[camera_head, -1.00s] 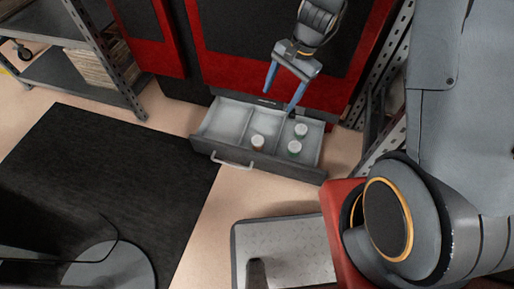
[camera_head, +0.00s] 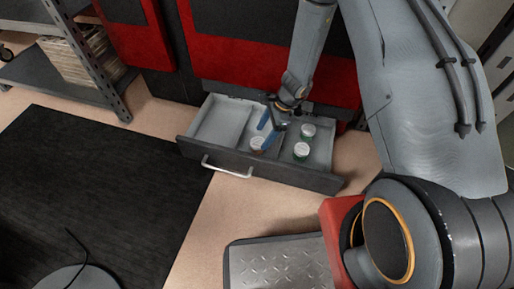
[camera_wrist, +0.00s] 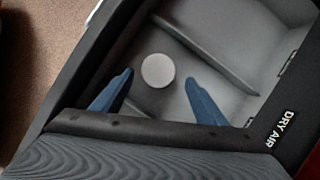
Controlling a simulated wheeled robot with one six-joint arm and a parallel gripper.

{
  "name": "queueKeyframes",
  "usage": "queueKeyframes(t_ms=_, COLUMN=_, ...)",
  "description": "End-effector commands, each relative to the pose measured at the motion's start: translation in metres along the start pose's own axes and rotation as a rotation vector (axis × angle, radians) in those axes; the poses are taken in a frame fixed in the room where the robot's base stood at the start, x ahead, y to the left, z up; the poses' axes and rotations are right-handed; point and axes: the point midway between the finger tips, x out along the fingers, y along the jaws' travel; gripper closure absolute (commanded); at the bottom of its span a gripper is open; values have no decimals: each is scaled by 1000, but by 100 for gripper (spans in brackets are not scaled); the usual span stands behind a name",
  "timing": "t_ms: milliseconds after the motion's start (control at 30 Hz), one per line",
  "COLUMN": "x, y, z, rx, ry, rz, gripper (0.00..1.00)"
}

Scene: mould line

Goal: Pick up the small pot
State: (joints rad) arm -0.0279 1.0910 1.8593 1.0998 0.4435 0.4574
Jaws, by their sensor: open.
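My gripper (camera_head: 266,134) is open and low over the middle compartment, with a finger on either side of the pot. In the wrist view my gripper (camera_wrist: 159,77) shows a gap on both sides of the lid. Part of the pot is hidden by a finger in the head view.
The left compartment (camera_head: 219,124) is empty. Drawer walls and dividers stand close around my gripper. A red machine (camera_head: 240,98) rises behind.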

Motion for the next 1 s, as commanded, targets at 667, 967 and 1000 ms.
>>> queueKeyframes(t_ms=667, x=66, y=3, z=0, rx=-2, ry=0, rz=2, gripper=33)
queueKeyframes(t_ms=967, x=66, y=3, z=1, rx=-2, ry=0, rz=1, gripper=38)
queueKeyframes(t_ms=1000, x=66, y=3, z=1, rx=-2, ry=0, rz=1, gripper=45)
